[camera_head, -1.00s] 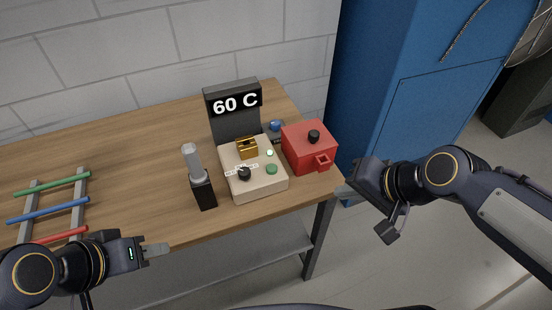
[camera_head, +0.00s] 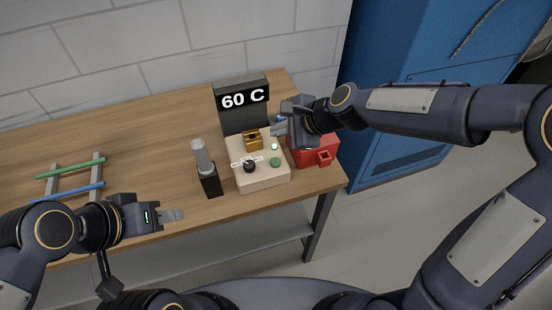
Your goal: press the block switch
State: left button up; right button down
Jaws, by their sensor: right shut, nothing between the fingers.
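A beige block heater box (camera_head: 265,183) stands on the wooden table below a dark display panel (camera_head: 243,119) reading 60 C. On its top are a brass block (camera_head: 252,138), a black knob (camera_head: 250,166), a green button (camera_head: 275,162) and a small pale-lit lamp (camera_head: 275,147). My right gripper (camera_head: 278,130) is shut and empty, at the box's back right beside the brass block; whether it touches anything cannot be told. My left gripper (camera_head: 173,216) is at the table's front edge, left of the box; its jaw gap is unclear.
A red box (camera_head: 315,152) stands right of the beige box, partly behind my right gripper. A black holder with a grey tool (camera_head: 207,175) stands to the left. A rack with coloured rods (camera_head: 75,178) lies far left. The table's middle left is clear.

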jog(key=shift+f, duration=0.15)
jog(key=b, duration=0.8)
send_over(279, 163)
notch_tip(279, 163, down, 8)
jog(key=shift+r, duration=0.15)
jog(key=shift+f, duration=0.45)
dwell(1.0)
jog(key=shift+f+b, duration=0.4)
jog(key=shift+b, duration=0.1)
jog(key=shift+f+b, duration=0.35)
jog(key=shift+f, duration=0.1)
dwell(0.4)
dwell(0.3)
jog(key=shift+r+p, duration=0.85)
jog(key=shift+r, duration=0.05)
jog(key=shift+r, duration=0.1)
